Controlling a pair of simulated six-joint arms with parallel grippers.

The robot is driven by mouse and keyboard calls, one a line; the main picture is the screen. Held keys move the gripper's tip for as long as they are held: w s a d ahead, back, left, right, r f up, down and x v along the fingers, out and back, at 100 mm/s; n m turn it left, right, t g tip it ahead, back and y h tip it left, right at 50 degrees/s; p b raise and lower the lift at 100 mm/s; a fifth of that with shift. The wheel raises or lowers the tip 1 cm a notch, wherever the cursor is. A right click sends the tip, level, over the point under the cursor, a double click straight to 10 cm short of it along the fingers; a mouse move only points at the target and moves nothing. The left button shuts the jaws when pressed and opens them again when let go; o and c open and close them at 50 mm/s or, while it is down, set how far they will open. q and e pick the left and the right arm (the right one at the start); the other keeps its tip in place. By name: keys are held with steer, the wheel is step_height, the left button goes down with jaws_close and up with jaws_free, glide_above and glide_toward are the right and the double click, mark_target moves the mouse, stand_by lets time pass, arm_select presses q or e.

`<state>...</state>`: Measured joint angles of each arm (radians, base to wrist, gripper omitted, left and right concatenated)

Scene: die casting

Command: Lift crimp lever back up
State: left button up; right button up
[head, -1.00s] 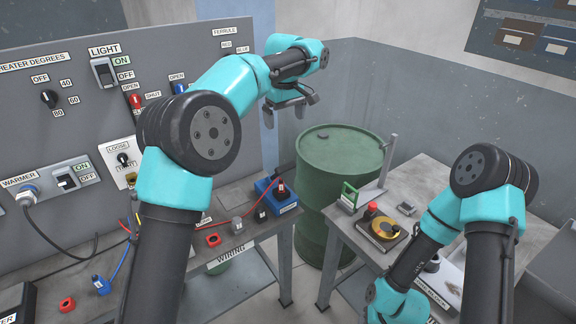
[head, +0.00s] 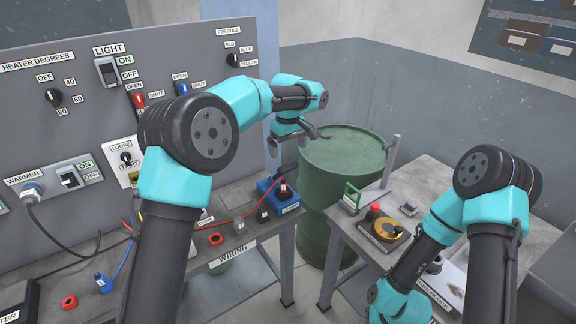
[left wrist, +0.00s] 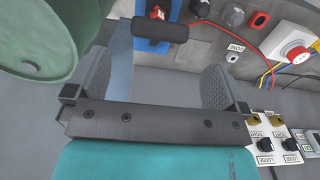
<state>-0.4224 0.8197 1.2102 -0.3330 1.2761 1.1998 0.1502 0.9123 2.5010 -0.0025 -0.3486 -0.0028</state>
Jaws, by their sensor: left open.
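The blue crimp unit (head: 271,189) stands at the right end of the wiring bench, with a dark red and black part on top. In the left wrist view, the blue unit (left wrist: 154,46) is at the top, and a black cylindrical handle (left wrist: 160,30), seemingly the crimp lever's grip, crosses in front of it. My left gripper (head: 293,149) is open above and behind the crimp unit, beside the green drum. In the left wrist view, its fingers (left wrist: 155,80) are spread, with the handle beyond the gap between them, not clasped. My right gripper is out of view.
A green drum (head: 342,165) stands close to the right of my left gripper. Red and grey connectors (head: 215,239) and wires lie on the wiring bench. The panel (head: 200,130) with switches is behind. A side table (head: 430,180) with a yellow spool is at right.

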mark_target(288, 165)
arm_select(q)
step_height(288, 165, down, 7)
steer(key=shift+f, duration=0.15)
stand_by(0.4)
steer(key=c, duration=1.2)
